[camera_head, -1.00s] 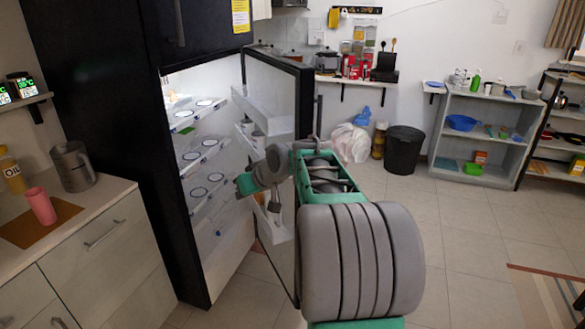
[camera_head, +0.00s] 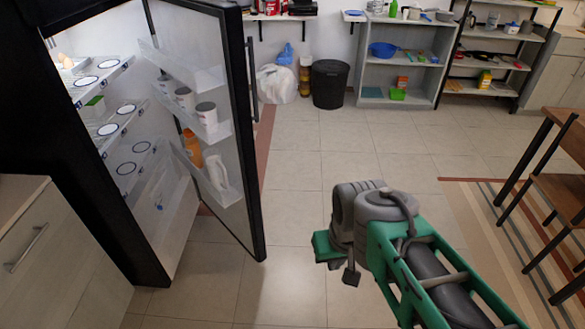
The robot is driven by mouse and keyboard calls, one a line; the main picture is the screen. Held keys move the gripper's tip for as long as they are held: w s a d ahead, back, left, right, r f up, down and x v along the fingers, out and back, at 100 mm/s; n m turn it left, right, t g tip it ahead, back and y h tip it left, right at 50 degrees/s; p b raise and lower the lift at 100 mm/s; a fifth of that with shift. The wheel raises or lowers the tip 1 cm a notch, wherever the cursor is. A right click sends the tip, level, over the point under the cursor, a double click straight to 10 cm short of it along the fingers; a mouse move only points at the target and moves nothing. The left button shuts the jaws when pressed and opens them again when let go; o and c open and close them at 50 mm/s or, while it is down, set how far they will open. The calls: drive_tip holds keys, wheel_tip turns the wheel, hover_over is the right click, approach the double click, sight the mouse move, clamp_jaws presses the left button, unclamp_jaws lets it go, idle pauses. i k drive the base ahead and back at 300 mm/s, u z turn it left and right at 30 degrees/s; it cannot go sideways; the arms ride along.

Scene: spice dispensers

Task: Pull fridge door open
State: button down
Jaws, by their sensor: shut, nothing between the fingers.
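The black fridge (camera_head: 75,130) stands at the left with its lit interior showing. Its door (camera_head: 258,215) stands wide open, swung out to the right, with its inner side and door shelves facing the compartment. The black handle (camera_head: 252,75) is on the door's far side, along its outer edge. My gripper (camera_head: 349,274) is shut and empty, low over the floor to the right of the door and clear of it. Its fingers are small and partly hidden by my wrist.
Jars and bottles sit in the door shelves (camera_head: 198,120). A counter (camera_head: 45,250) is at the left. A black bin (camera_head: 329,84) and grey shelf (camera_head: 402,62) stand at the back wall. The middle floor is clear.

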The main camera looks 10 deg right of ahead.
sight(202, 45)
drive_tip(key=z, duration=0.1)
drive_tip(key=i, duration=0.95)
drive_tip(key=u, duration=3.05)
